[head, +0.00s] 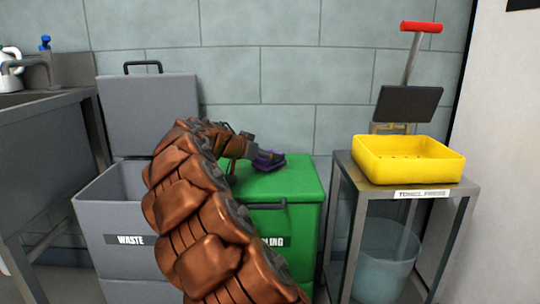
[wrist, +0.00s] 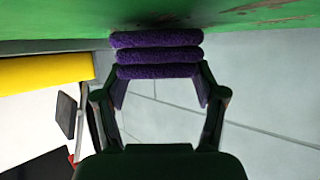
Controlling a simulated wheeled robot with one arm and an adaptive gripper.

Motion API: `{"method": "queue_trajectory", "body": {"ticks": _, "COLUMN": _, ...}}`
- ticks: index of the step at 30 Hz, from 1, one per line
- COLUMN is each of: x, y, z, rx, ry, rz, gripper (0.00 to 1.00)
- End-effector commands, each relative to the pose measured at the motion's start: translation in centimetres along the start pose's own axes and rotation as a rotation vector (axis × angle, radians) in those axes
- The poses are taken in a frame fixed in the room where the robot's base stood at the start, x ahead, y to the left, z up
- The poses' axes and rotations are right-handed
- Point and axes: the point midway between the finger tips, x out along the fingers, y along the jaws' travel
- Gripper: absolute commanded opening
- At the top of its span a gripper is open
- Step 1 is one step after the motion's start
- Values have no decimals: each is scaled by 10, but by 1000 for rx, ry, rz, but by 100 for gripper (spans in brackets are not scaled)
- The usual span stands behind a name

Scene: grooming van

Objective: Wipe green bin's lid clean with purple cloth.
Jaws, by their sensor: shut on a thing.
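The green bin (head: 290,222) stands in the middle of the head view with its lid (head: 293,180) shut. My gripper (head: 258,155) is above the back part of the lid, shut on the folded purple cloth (head: 270,160). In the wrist view the cloth (wrist: 155,56) sits between my two fingertips (wrist: 158,75). Its outer fold appears to touch the green lid (wrist: 50,25). Brown smears (wrist: 265,12) show on the lid at the upper right of the wrist view. My arm hides the left part of the lid in the head view.
A grey waste bin (head: 105,205) stands left with its lid (head: 140,110) raised. Right is a metal towel-press stand (head: 345,180) with a yellow tray (head: 405,160), a red-handled press (head: 420,27) and a clear bucket (head: 385,260) below. A tiled wall (head: 290,80) is close behind.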

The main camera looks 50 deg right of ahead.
Motion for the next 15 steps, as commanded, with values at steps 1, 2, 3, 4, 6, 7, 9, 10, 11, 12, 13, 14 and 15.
{"method": "queue_trajectory", "body": {"ticks": 1, "x": -2, "y": -2, "z": 0, "rx": 0, "ry": 0, "rz": -1, "gripper": 38}}
{"method": "queue_trajectory", "body": {"ticks": 2, "x": -2, "y": -3, "z": 1, "rx": 0, "ry": 0, "rz": -1, "gripper": 38}}
{"method": "queue_trajectory", "body": {"ticks": 3, "x": -3, "y": -3, "z": 1, "rx": 0, "ry": 0, "rz": -1, "gripper": 38}}
{"method": "queue_trajectory", "body": {"ticks": 4, "x": -3, "y": -4, "z": 1, "rx": 0, "ry": 1, "rz": -1, "gripper": 38}}
{"method": "queue_trajectory", "body": {"ticks": 6, "x": -4, "y": -5, "z": 1, "rx": -1, "ry": 1, "rz": -1, "gripper": 38}}
{"method": "queue_trajectory", "body": {"ticks": 7, "x": -4, "y": -6, "z": 2, "rx": -1, "ry": 1, "rz": -1, "gripper": 38}}
{"method": "queue_trajectory", "body": {"ticks": 9, "x": -6, "y": -9, "z": 3, "rx": -1, "ry": 1, "rz": -2, "gripper": 38}}
{"method": "queue_trajectory", "body": {"ticks": 10, "x": -8, "y": -10, "z": 4, "rx": -1, "ry": 1, "rz": -2, "gripper": 38}}
{"method": "queue_trajectory", "body": {"ticks": 11, "x": -9, "y": -12, "z": 4, "rx": -1, "ry": 1, "rz": -2, "gripper": 38}}
{"method": "queue_trajectory", "body": {"ticks": 12, "x": -10, "y": -14, "z": 5, "rx": -1, "ry": 2, "rz": -2, "gripper": 38}}
{"method": "queue_trajectory", "body": {"ticks": 13, "x": -12, "y": -16, "z": 6, "rx": -1, "ry": 2, "rz": -1, "gripper": 38}}
{"method": "queue_trajectory", "body": {"ticks": 14, "x": -13, "y": -17, "z": 7, "rx": -1, "ry": 2, "rz": -1, "gripper": 38}}
{"method": "queue_trajectory", "body": {"ticks": 15, "x": -15, "y": -19, "z": 8, "rx": -1, "ry": 2, "rz": -1, "gripper": 38}}
